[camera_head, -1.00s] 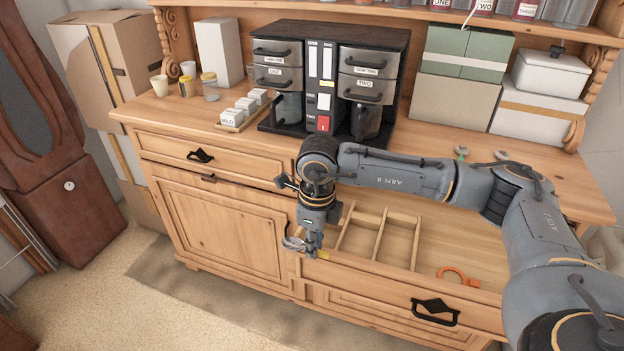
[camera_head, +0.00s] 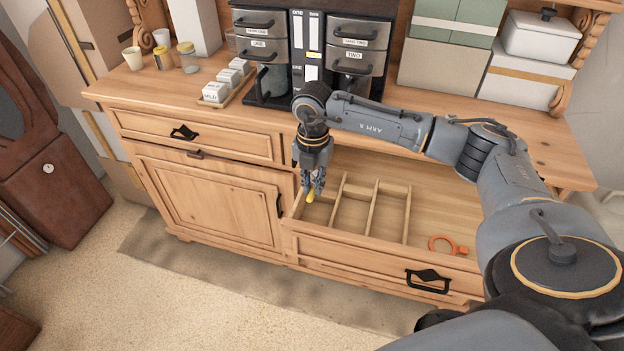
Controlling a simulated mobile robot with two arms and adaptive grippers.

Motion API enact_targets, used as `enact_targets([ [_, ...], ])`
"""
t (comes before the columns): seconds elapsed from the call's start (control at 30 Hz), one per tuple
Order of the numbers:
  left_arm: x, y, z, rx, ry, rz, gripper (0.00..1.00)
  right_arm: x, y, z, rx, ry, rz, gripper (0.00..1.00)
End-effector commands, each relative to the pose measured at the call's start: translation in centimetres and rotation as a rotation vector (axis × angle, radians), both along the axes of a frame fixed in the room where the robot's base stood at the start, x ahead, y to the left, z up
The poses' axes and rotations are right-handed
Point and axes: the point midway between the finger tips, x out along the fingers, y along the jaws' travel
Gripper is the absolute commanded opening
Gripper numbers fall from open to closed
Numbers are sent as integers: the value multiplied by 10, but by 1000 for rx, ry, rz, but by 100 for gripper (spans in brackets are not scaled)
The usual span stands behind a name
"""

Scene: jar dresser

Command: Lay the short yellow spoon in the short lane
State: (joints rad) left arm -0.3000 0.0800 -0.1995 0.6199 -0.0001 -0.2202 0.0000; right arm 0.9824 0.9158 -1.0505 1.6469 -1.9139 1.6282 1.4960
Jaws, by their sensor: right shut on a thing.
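My right gripper (camera_head: 314,190) points down at the left end of the open right drawer (camera_head: 345,251). It is shut on the yellow spoon (camera_head: 310,196), of which only a small yellow part shows below the fingers. The spoon is over or inside the leftmost lane; its exact height above the drawer floor is hard to tell. Light wooden dividers (camera_head: 373,205) part the drawer's left half into lanes, and I cannot tell which is the short one. My left gripper is not in view.
An orange ring-shaped tool (camera_head: 447,245) lies in the drawer's wide right section. The coffee machine (camera_head: 312,55), a tray of small white boxes (camera_head: 228,84) and several cups and jars stand on the dresser top. My right arm spans the area above the drawer.

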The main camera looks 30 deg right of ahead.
Motion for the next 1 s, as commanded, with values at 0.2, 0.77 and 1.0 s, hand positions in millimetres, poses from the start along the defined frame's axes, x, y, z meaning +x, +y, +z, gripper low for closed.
enact_targets([
  [0.2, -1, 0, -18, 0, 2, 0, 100, 0, 0, -27, -1, 2, 1, 0],
  [0.77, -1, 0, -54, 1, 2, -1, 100, 0, 0, -83, 0, 1, 3, 0],
  [1.0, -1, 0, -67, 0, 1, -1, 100, 0, 0, -103, -1, 1, 2, 0],
])
